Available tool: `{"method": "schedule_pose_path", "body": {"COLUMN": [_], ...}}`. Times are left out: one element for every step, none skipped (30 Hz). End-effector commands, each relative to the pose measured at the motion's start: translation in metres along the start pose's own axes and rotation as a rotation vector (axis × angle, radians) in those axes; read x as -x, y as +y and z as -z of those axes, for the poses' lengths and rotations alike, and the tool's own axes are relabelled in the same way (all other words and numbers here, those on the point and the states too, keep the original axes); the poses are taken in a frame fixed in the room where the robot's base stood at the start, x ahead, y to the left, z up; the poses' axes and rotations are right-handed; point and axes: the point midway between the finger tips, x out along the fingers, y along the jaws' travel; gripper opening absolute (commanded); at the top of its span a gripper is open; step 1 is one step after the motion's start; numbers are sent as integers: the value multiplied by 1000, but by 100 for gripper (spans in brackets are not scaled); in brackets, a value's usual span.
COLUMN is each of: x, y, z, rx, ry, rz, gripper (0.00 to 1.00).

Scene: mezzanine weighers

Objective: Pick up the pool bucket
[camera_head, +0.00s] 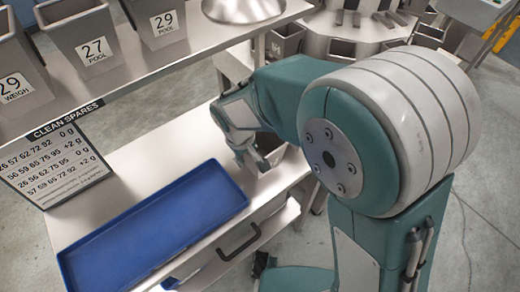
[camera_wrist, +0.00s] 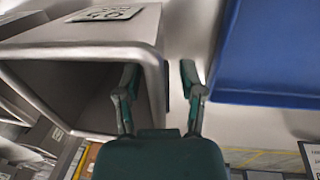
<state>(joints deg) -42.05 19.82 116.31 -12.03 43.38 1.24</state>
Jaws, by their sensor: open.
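My gripper (camera_head: 254,163) is open above the right end of the lower steel counter (camera_head: 110,205). In the wrist view a grey bucket (camera_wrist: 90,38) with a white number label is close up, its mouth facing the camera. The gripper's fingers (camera_wrist: 160,78) appear on either side of the bucket's near wall, apart from each other. I cannot tell whether they touch it. The label's lower word is not readable. In the head view my arm and gripper mostly hide this bucket. On the upper shelf stand grey buckets marked 27 POOL (camera_head: 77,25) and 29 POOL (camera_head: 148,8).
A bucket marked 29 WEIGH (camera_head: 12,62) stands at the shelf's left end. A blue tray (camera_head: 150,230) lies on the counter and shows at the wrist view's right (camera_wrist: 265,50). A CLEAN SPARES sign (camera_head: 55,155) stands at the left. A round metal pan (camera_head: 240,8) is on the shelf.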

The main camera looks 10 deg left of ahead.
Motion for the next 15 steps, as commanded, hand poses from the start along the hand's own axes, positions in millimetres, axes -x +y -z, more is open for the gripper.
{"method": "schedule_pose_path", "body": {"x": [0, 0, 0, 0, 0, 0, 0, 0, -1, -1, -1, -2, -2, -2, -3], "y": [0, 0, 0, 0, 0, 0, 0, 0, 0, -1, -1, -1, -1, -1, -1], "z": [0, 0, 0, 0, 0, 0, 1, 1, 1, 1, 1, 1, 1, 1, 1], "rx": [0, 0, 0, 0, 0, 0, 0, 0, 0, 0, 0, 0, 0, 0, 0], "ry": [0, 0, 0, 0, 0, 0, 0, 0, 0, 0, 0, 0, 0, 0, 0], "rz": [0, 0, 0, 0, 0, -1, -1, -1, -1, -1, -1, -1, -1, -1, -1], "gripper": [51, 51, 51, 51, 51, 51, 51, 51, 51, 51, 51, 51, 51, 51, 51]}}
